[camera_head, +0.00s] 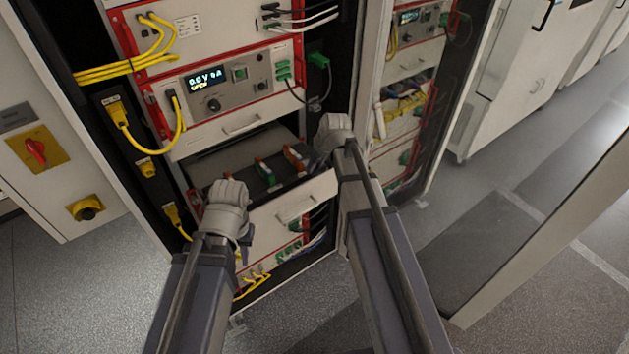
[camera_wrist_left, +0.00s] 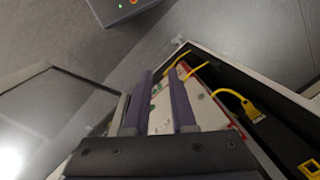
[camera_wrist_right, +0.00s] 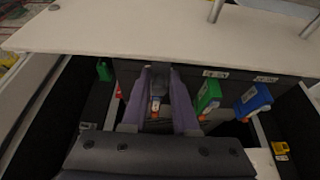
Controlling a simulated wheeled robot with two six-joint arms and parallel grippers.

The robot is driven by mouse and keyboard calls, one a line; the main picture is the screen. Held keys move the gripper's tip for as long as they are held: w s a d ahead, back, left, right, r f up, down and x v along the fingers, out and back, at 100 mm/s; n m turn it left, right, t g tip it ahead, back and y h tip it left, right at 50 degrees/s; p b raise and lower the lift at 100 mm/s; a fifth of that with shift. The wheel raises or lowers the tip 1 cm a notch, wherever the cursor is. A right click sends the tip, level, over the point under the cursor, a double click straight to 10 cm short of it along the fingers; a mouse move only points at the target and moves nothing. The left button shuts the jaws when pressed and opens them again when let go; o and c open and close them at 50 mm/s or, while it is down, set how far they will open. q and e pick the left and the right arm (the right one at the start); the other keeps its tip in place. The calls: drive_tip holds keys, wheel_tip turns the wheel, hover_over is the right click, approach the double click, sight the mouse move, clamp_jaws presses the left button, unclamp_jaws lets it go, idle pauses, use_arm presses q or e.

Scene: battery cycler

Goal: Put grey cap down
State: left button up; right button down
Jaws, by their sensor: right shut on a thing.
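My right gripper (camera_wrist_right: 160,72) reaches into the open drawer and is shut on a grey cap (camera_wrist_right: 160,86), which shows between its purple fingers in the right wrist view. A small white and red piece (camera_wrist_right: 155,106) shows just below the cap; I cannot tell whether they touch. In the head view my right gripper (camera_head: 322,155) is at the drawer's right side, its fingertips mostly hidden by the wrist. My left gripper (camera_wrist_left: 160,73) has its fingers apart with nothing between them, in front of the cabinet.
The pulled-out drawer (camera_head: 318,188) holds a green block (camera_wrist_right: 207,96) and a blue block (camera_wrist_right: 252,102) to the right of my right gripper. The drawer's front wall (camera_wrist_right: 150,38) stands close by. Yellow cables (camera_head: 115,68) hang at the cabinet's left.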

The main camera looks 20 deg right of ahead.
sight(317, 173)
drive_tip(key=shift+f+b, duration=1.75)
drive_tip(key=shift+b, duration=0.05)
drive_tip(key=shift+f, duration=0.15)
drive_tip(key=shift+f+b, duration=0.5)
drive_tip(key=shift+b, duration=0.1)
drive_tip(key=c, duration=0.7)
unclamp_jaws()
drive_tip(key=shift+r, duration=0.1)
